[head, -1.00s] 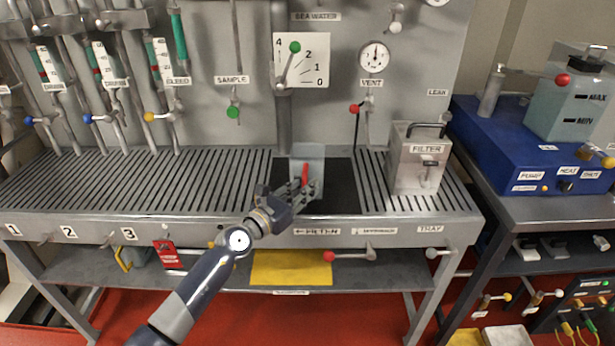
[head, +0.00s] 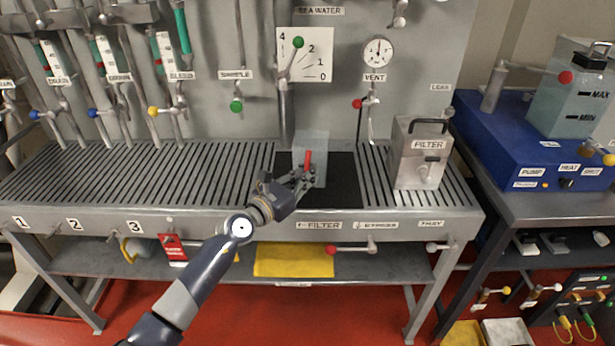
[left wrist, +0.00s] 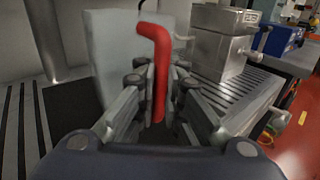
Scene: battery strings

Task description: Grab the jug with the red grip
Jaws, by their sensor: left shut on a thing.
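The jug (head: 321,147) is a pale, translucent box-shaped vessel with a red grip (head: 308,159). It is upright over the dark square (head: 345,187) in the slatted bench top. My left gripper (head: 305,178) is shut on the red grip, on the near side of the jug. In the left wrist view the red grip (left wrist: 159,75) stands between the fingers, with its bent top above them and the jug wall (left wrist: 108,55) behind. The fingers hide the jug's lower part, so I cannot tell its exact clearance from the bench. My right gripper is not in view.
A metal filter box (head: 419,160) stands to the right of the jug. A gauge panel (head: 304,55) with a green-knobbed lever and a vent pipe with a red knob (head: 357,104) are behind. The slatted bench top (head: 130,175) is clear on the left.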

